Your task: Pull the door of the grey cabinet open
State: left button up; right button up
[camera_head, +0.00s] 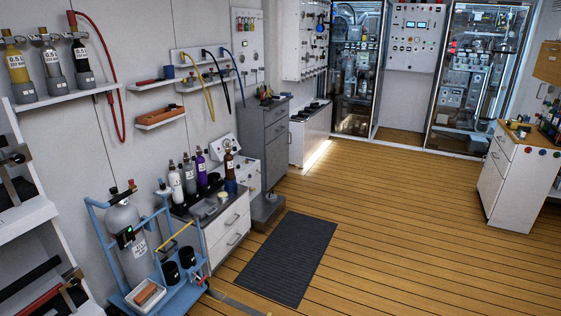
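The grey cabinet (250,130) stands against the left wall, near the middle of the view, beyond a dark floor mat. Its front faces right and shows at a slant, with a drawer-like panel above a door (270,168). The door looks closed, with no visible gap. Small items, too small to make out, sit on the cabinet's top. Neither of my grippers is in view.
A blue cart (180,296) with a grey gas cylinder (128,238) stands in the left foreground. A white drawer unit (228,228) with bottles is before the cabinet. The dark mat (288,257) and wooden floor (400,220) are clear. A white cabinet (515,185) stands right.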

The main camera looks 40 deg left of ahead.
aim_at(276, 152)
jog(key=i+u, duration=0.35)
jog(key=i, duration=1)
jog(key=i+l+u, duration=0.1)
jog(key=i, duration=1.05)
jog(key=i+u, duration=0.1)
jog(key=i, duration=0.55)
jog(key=i+u, duration=0.15)
jog(key=i, duration=0.45)
jog(key=i+l+u, duration=0.1)
jog(key=i, duration=0.5)
jog(key=i+l+u, duration=0.1)
jog(key=i, duration=0.55)
jog(key=i+j+u, duration=0.25)
jog(key=i, duration=0.3)
jog(key=i+u, duration=0.25)
jog(key=i, duration=0.3)
jog(key=i+l+u, duration=0.1)
jog(key=i+u, duration=0.15)
jog(key=i, duration=0.25)
jog(key=i+l+u, duration=0.25)
jog(key=i, duration=0.3)
jog(key=i+l+u, duration=0.25)
jog(key=i, duration=0.3)
